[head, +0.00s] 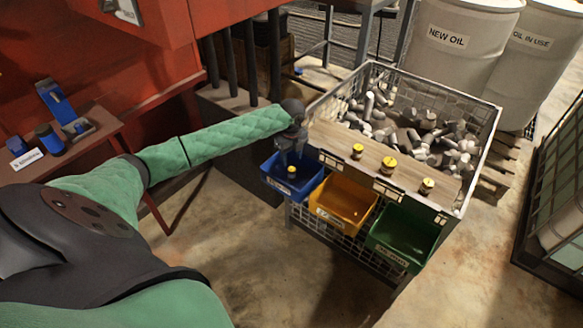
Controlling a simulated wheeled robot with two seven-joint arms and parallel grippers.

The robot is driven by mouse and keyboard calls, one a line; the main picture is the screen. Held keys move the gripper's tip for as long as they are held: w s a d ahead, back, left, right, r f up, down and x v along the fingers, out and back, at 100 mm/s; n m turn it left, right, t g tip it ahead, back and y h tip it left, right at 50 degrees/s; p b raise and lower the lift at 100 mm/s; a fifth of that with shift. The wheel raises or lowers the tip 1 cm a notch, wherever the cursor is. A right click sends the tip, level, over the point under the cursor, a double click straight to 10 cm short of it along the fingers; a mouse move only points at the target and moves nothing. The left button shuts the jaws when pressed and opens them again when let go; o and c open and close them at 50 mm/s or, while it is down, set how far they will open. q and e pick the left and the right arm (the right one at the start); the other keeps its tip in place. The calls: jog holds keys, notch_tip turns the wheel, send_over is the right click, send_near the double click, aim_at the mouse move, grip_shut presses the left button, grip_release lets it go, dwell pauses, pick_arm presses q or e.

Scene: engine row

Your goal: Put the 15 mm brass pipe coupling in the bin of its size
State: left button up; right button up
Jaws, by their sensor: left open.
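My left gripper (291,152) is open, pointing down above the blue bin (308,184) at the left end of a row. A small brass coupling (292,171) shows just below the fingertips, within the blue bin's outline; whether it rests on the bin floor is hard to tell. A yellow bin (345,200) hangs in the middle and a green bin (405,236) at the right. Their labels are too small to read. Three more brass couplings, a left one (358,151), a middle one (389,165) and a right one (427,186), stand on the wooden board (340,138). My right gripper is out of view.
The wire crate (485,150) behind the board is full of grey metal parts. White drums (453,40) stand at the back. A red bench (105,130) with blue items is at the left. Concrete floor (480,290) is free at the lower right.

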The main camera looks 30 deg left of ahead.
aim_at(292, 168)
pick_arm(q)
jog(key=shift+r, duration=1.8)
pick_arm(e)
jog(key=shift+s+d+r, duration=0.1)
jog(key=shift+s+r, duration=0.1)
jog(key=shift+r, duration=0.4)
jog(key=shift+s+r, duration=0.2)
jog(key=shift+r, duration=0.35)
pick_arm(q)
jog(key=shift+n, duration=0.3)
